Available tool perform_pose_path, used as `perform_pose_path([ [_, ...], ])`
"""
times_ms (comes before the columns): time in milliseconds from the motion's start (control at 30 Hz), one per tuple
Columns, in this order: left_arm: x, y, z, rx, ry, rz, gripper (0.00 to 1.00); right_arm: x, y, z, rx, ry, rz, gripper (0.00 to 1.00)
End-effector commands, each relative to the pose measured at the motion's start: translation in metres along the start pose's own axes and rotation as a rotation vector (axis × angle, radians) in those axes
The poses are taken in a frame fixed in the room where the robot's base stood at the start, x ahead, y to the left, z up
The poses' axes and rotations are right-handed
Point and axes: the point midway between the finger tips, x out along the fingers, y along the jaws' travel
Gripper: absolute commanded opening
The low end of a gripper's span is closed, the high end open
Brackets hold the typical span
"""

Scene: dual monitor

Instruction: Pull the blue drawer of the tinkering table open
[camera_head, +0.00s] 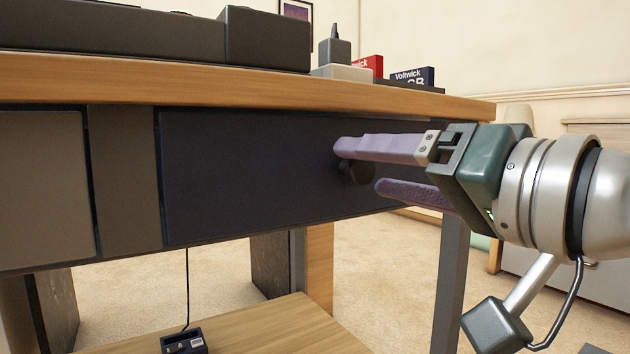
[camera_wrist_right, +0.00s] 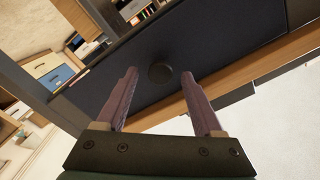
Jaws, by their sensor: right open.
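The blue drawer (camera_head: 250,170) is a dark navy front under the wooden top of the tinkering table (camera_head: 230,85). It looks closed. In the right wrist view the drawer front (camera_wrist_right: 125,85) and the whole knob (camera_wrist_right: 160,73) show. The knob sits between and just beyond the fingertips of my right gripper (camera_wrist_right: 158,76), which is open with nothing in it. I cannot tell whether a finger touches the knob. My left gripper is not in view.
A brown drawer front (camera_head: 45,185) is at the left. Dark boxes (camera_head: 265,38) and Voltwick boxes (camera_head: 412,78) stand on the tabletop. A lower wooden shelf (camera_head: 260,330) holds a small dark device (camera_head: 184,343). A grey table leg (camera_head: 450,280) stands below my right gripper.

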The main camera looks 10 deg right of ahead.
Motion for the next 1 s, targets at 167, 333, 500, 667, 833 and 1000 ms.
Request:
perform_pose_path([
  [167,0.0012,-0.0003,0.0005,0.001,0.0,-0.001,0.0,0.0034,-0.0003,0.0002,0.001,-0.001,0.0,0.69],
  [333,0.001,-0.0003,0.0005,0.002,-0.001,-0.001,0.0,0.0032,-0.0004,0.0,0.001,-0.001,0.0,0.68],
  [500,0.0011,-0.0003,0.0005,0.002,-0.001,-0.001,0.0,0.003,-0.0004,0.0,0.0,-0.001,0.0,0.49],
  [667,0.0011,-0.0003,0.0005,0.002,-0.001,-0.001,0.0,0.0029,-0.0003,0.0,0.0,-0.001,0.0,0.31],
  [833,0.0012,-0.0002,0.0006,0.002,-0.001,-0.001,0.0,0.0029,-0.0002,0.0,0.0,0.0,0.0,0.12],
  [1000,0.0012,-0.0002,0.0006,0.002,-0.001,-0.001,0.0,0.0029,-0.0002,0.0,0.0,0.0,0.0,0.0],
])
